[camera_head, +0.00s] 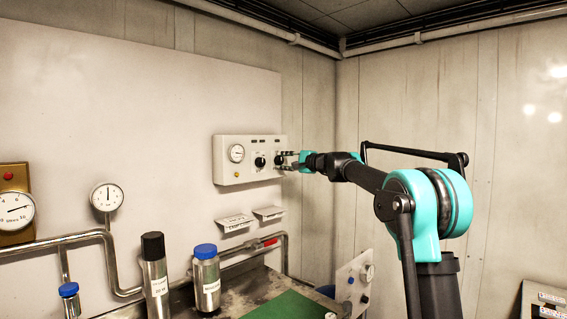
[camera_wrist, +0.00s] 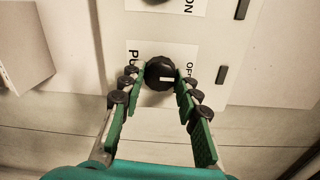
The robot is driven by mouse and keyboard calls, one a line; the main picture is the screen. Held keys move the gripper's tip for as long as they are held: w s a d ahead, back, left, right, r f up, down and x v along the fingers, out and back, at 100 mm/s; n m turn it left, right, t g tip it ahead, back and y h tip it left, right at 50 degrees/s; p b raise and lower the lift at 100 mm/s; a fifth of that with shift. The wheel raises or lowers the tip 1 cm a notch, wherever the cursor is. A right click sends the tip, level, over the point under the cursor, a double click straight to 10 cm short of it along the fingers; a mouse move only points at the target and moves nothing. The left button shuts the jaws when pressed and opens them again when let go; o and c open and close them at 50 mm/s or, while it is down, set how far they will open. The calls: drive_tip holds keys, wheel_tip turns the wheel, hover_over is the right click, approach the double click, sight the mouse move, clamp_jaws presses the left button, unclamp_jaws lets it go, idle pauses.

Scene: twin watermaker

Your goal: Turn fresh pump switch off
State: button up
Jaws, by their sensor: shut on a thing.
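A cream control panel (camera_head: 228,172) is on the wall, with a round gauge (camera_head: 237,153) and two black rotary knobs. My gripper (camera_head: 287,160) reaches in from the right to the right-hand knob (camera_head: 279,160). In the wrist view that black knob (camera_wrist: 158,73) sits between my fingertips (camera_wrist: 157,76), which are shut on its sides. A white mark on it points right, toward the partly hidden "OFF" lettering. The other knob (camera_head: 260,162) is free, and its label (camera_wrist: 185,5) reads "ON". The full name of the gripped switch is hidden.
Two small label holders (camera_head: 235,222) are on the wall below the panel. Pipes with a red-handled valve (camera_head: 268,243) run beneath. A blue-capped bottle (camera_head: 206,280) and a black-capped bottle (camera_head: 155,278) stand on the bench. The wall right of the panel is bare.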

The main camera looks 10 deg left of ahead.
idle(0.3)
drive_tip(key=o, duration=1.2)
drive_tip(key=shift+c, duration=0.2)
drive_tip(key=v, duration=1.2)
drive_tip(key=shift+f, duration=0.15)
